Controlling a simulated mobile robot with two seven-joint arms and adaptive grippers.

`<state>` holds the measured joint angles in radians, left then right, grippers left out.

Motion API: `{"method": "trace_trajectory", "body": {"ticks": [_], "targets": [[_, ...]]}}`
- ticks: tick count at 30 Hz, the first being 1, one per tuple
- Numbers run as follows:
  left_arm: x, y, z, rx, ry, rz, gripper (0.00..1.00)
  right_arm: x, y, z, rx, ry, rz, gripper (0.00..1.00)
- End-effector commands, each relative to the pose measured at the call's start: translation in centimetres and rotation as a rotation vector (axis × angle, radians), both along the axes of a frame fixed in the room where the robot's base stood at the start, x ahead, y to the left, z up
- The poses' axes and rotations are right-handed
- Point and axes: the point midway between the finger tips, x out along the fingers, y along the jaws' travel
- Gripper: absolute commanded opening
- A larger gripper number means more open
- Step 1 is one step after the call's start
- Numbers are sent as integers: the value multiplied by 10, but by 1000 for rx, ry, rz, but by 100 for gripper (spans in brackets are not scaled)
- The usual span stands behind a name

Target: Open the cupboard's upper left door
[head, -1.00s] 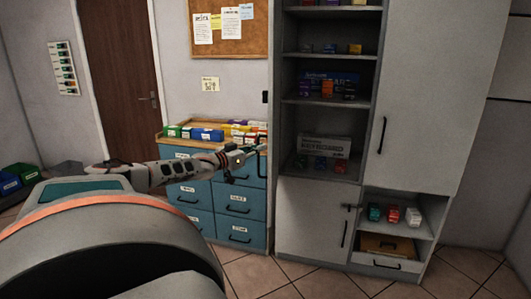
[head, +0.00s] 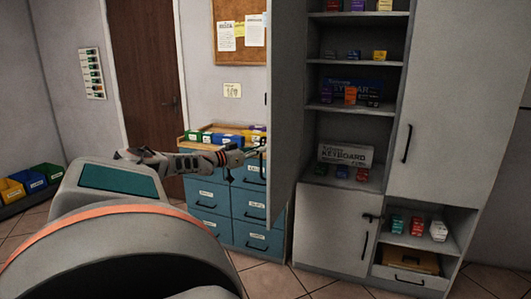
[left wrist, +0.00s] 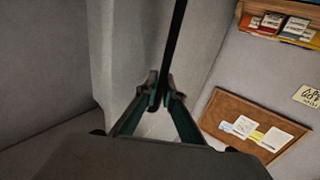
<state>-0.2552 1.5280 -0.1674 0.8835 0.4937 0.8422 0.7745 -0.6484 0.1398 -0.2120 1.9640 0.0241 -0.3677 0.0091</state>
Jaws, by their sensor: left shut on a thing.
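The cupboard's upper left door (head: 289,110) stands swung open in the head view, its inner face seen at a steep slant beside the open shelves. My left gripper (head: 262,148) is at the door's left edge, with its arm coming from the left. In the left wrist view, its two fingers (left wrist: 160,92) are closed on a dark bar, the door handle (left wrist: 175,45), with the pale door face (left wrist: 140,50) beside it. The handle is mostly hidden in the head view. My right gripper is not in view.
Shelves (head: 350,108) hold small boxes and a keyboard box (head: 345,154). The lower left door (head: 330,228) and upper right door (head: 440,110) are shut. Blue drawers (head: 235,205) with bins on top stand close behind my left gripper. Tiled floor lies in front.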

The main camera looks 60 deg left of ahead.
Motion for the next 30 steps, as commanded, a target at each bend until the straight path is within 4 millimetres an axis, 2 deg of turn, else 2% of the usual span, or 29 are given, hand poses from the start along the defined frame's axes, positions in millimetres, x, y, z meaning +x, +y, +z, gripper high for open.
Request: {"method": "trace_trajectory", "body": {"ticks": [18,19,20,21,30], "targets": [[-3,5,-1,-1,1,0,0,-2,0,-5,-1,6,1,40],[-3,5,-1,-1,1,0,12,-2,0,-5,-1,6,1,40],[-3,5,-1,-1,1,0,20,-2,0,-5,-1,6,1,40],[-3,5,-1,-1,1,0,24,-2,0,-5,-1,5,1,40],[-3,4,0,0,1,0,24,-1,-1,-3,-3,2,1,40]]}}
